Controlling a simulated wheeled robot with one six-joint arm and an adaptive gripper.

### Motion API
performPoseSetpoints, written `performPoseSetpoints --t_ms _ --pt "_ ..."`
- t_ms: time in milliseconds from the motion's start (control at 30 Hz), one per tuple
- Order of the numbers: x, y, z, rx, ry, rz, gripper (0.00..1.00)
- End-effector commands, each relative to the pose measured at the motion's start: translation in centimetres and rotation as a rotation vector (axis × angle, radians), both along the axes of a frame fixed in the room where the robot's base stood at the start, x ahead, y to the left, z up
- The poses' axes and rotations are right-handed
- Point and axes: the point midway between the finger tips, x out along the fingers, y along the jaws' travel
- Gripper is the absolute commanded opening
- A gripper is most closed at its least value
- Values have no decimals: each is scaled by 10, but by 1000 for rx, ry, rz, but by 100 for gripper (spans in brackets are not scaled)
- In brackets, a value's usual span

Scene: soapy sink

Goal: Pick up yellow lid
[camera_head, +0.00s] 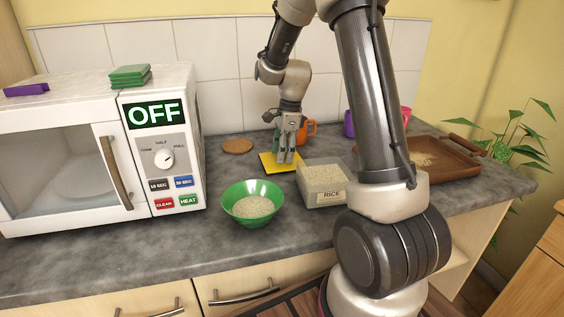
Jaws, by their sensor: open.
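The yellow lid (268,164) is a flat square lying on the grey counter, behind the green bowl and left of the rice container. My gripper (286,157) points down over the lid's right part, with its fingertips at or just above the surface. I cannot tell whether the fingers touch the lid. The jaws are open and hold nothing that I can see. The fingers hide part of the lid.
A green bowl (252,213) of rice and an open rice container (323,197) stand in front. A microwave (181,97) is at left. An orange mug (307,129) and a round coaster (238,146) are behind. A wooden tray (462,172) is at right.

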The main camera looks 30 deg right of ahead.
Motion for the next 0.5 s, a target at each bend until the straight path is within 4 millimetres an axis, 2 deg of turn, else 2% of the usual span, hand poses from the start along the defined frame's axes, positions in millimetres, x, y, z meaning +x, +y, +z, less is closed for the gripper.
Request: performPoseSetpoints --t_ms 100,133,367,500 --pt "0 0 0 0 0 0 45" --pt "0 0 0 0 0 0 42" --pt "0 0 1 0 0 0 0" --pt "0 0 1 0 0 1 0"
